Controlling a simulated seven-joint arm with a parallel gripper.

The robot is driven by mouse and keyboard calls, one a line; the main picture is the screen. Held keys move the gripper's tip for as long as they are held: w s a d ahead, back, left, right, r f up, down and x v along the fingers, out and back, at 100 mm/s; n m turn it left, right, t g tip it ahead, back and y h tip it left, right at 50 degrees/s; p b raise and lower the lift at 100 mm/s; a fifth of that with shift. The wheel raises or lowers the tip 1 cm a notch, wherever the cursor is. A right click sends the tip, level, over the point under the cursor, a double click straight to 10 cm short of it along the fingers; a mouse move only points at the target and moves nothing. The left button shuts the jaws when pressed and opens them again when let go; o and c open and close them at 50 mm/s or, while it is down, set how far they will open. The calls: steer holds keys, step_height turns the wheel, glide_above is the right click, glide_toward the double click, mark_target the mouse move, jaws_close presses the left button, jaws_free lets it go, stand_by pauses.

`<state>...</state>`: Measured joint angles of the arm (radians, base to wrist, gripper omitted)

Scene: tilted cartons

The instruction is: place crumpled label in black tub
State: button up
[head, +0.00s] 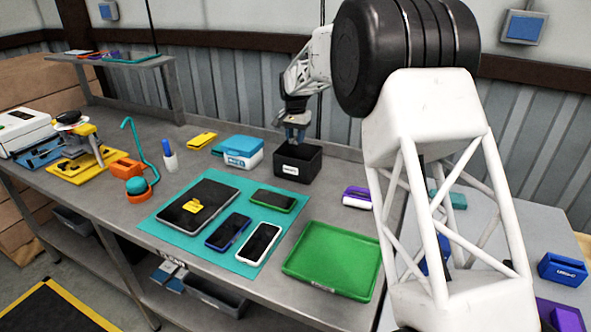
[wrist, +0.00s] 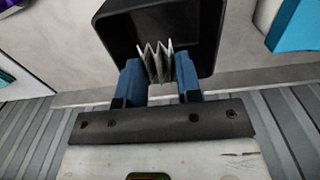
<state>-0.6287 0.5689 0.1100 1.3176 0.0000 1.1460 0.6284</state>
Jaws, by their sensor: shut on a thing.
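The crumpled label (wrist: 157,62) is a pale zigzag-folded piece between my two blue fingers in the wrist view. My gripper (wrist: 160,80) is shut on it. The black tub (wrist: 110,27) lies right beyond the fingertips, and the label shows against its dark inside. In the head view the black tub (head: 297,163) stands at the back of the bench with a small white tag on its front. My gripper (head: 296,130) is above its back part, fingers pointing down. I cannot tell how deep the label reaches into the tub. The label is not distinguishable in the head view.
A blue and white box (head: 243,153) stands just left of the tub. A teal mat (head: 165,223) with a tablet and several phones lies in front. A green tray (head: 333,260) is at the front right. A purple and white item (head: 357,197) lies right of the tub.

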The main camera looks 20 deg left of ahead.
step_height(320, 180, down, 10)
steer(key=shift+r, duration=0.2)
stand_by(0.3)
steer(key=shift+f, duration=1.9)
steer(key=shift+f, duration=0.15)
steer(key=o, duration=0.9)
step_height(320, 180, up, 12)
steer(key=shift+r, duration=0.15)
